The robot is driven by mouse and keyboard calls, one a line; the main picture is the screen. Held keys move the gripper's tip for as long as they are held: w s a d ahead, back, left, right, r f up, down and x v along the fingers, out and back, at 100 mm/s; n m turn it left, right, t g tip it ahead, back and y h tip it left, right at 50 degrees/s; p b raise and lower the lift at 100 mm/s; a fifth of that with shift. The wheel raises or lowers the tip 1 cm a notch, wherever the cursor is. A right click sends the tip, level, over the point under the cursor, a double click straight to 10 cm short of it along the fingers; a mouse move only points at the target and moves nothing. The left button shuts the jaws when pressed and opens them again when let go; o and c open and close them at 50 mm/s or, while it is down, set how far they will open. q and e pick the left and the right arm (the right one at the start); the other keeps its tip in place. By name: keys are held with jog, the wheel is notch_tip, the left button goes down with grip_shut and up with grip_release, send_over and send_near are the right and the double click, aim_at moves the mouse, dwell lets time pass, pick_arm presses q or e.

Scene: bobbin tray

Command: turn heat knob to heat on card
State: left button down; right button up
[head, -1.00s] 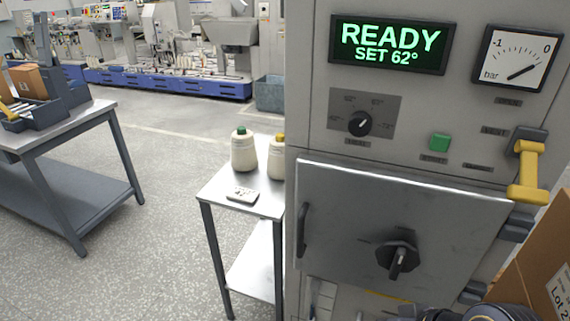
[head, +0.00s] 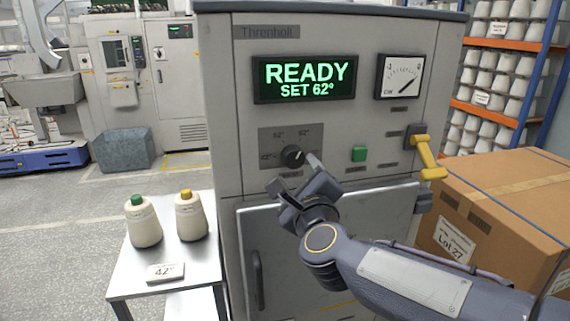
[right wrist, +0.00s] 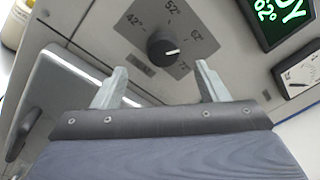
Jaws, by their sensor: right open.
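The heat knob (head: 292,156) is a dark round knob on a grey plate marked with temperatures, on the machine front. It also shows in the right wrist view (right wrist: 161,47), its white mark pointing right, near the 62° side. The display (head: 304,79) reads READY, SET 62°. The card (head: 165,272) lies on the small side table and reads 42°. My right gripper (head: 294,174) is open just below and in front of the knob. In the right wrist view its two fingers (right wrist: 160,80) are apart with nothing between them. My left gripper is not in view.
A green button (head: 359,154) and a yellow lever (head: 425,155) sit right of the knob. Two cones of yarn (head: 143,222) stand on the side table (head: 128,282). A large cardboard box (head: 500,205) is at the right. The metal door (head: 270,240) is below the knob.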

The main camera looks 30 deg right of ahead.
aim_at(293, 160)
jog(key=x, duration=0.4)
jog(key=p+x, duration=0.1)
jog(key=x, duration=0.3)
jog(key=shift+s+d, duration=0.15)
jog(key=shift+d, duration=0.05)
jog(key=c, duration=1)
